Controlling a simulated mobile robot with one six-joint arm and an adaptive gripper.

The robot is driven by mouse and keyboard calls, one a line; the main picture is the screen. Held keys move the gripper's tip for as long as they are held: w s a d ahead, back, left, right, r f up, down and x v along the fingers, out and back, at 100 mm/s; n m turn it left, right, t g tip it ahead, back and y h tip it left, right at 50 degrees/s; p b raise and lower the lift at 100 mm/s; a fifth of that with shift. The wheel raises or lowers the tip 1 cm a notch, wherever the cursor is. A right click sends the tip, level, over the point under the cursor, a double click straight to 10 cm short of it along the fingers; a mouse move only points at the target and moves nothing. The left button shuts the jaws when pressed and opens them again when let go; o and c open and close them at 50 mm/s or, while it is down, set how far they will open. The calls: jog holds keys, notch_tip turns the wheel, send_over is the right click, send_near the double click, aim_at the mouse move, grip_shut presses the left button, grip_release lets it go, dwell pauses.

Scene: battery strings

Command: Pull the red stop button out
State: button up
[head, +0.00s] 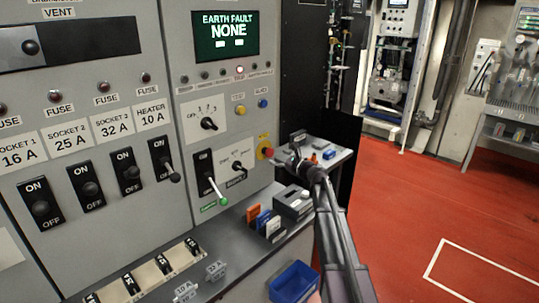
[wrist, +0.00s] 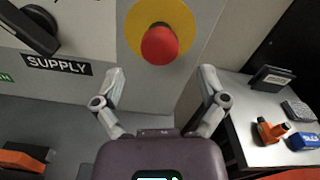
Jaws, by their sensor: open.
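The red stop button (wrist: 160,46) sits on a round yellow plate (wrist: 183,14) on the grey panel in the wrist view. It also shows in the head view (head: 266,152), at the lower right of the panel. My gripper (wrist: 161,72) is open and empty, with its two fingertips spread on either side and a little below the button in the picture. I see no contact between the fingers and the button. In the head view my gripper (head: 294,150) is just right of the button, partly hidden by its own arm.
A side table (wrist: 240,120) at right holds an orange item (wrist: 271,131) and a blue item (wrist: 302,141). A black SUPPLY switch (wrist: 30,28) is left of the button.

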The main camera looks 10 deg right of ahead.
aim_at(271, 154)
jog(key=shift+x, duration=2.3)
grip_shut()
jog(key=shift+v, duration=0.9)
grip_release()
jog(key=shift+s, duration=0.1)
jog(key=v, duration=1.2)
